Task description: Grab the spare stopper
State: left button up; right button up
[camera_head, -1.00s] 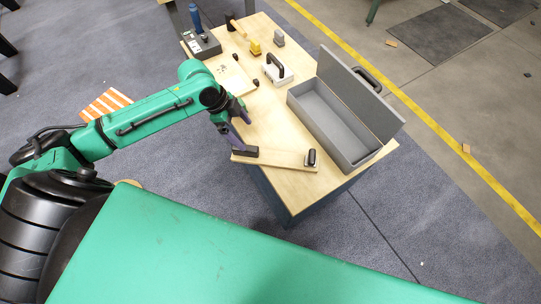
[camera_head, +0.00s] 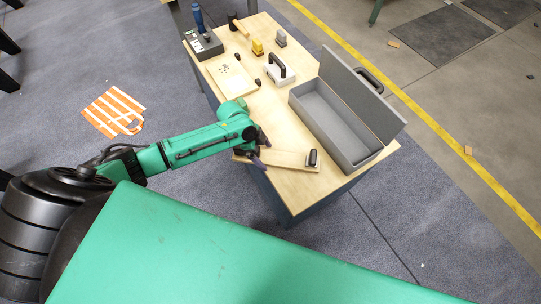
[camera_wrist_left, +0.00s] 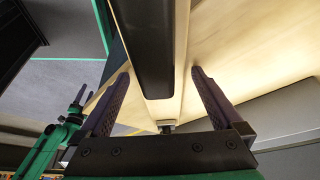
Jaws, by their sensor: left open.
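My left gripper (camera_head: 261,152) is open over the left end of a narrow wooden board (camera_head: 285,157). In the left wrist view its two fingers (camera_wrist_left: 161,74) stand apart, with a long black block (camera_wrist_left: 145,45) and the board between them; I cannot tell whether they touch. In the head view my gripper hides that block. A dark upright stopper-like piece (camera_head: 313,158) stands at the board's right end. Small dark knobs (camera_head: 257,82) and (camera_head: 236,57) lie by the pale panel. I cannot tell for certain which piece is the spare stopper.
An open grey case (camera_head: 330,135) with its lid raised fills the table's right side. A white block with a black handle (camera_head: 279,72), a yellow piece (camera_head: 257,48) and a dark control box (camera_head: 203,45) stand farther back. Bare tabletop (camera_head: 270,115) lies between.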

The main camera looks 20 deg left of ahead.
pick_arm(q)
jog(key=shift+r, duration=0.1)
grip_shut()
